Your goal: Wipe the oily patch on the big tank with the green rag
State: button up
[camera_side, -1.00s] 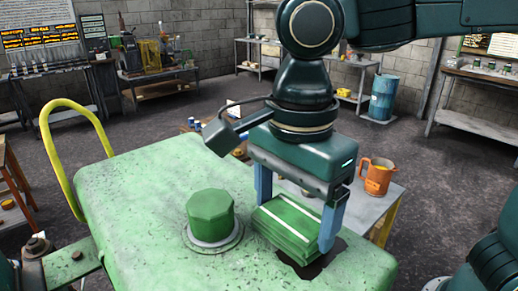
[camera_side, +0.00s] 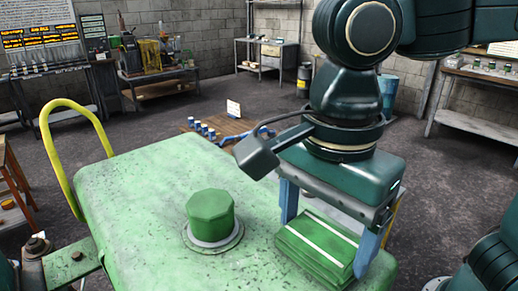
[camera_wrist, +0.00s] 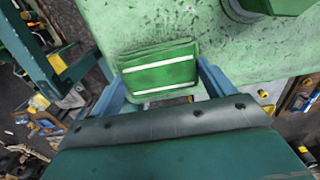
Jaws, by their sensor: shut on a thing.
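The big tank (camera_side: 140,213) is pale green with a speckled, worn top. The green rag (camera_side: 316,246) is a folded pad with white stripes, low at the tank top's right end; it also shows in the wrist view (camera_wrist: 160,77). My gripper (camera_side: 326,240) has its blue fingers on either side of the rag and is shut on it; it also shows in the wrist view (camera_wrist: 163,82). No dark oily patch shows in the side view now; the rag and gripper cover that area. Whether the rag touches the tank is hard to tell.
A dark green cap (camera_side: 211,214) stands up from the tank top, left of the rag. A yellow hoop handle (camera_side: 62,150) rises at the tank's left. A low wooden table (camera_side: 228,127) with small blue items stands behind. The tank top's left part is clear.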

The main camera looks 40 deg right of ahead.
aim_at(341, 251)
jog(key=shift+s, duration=0.2)
jog(key=shift+s, duration=1.15)
jog(key=shift+r, duration=0.1)
jog(key=shift+r, duration=0.65)
jog(key=shift+f, duration=0.2)
jog(key=shift+r, duration=0.1)
jog(key=shift+r, duration=1.95)
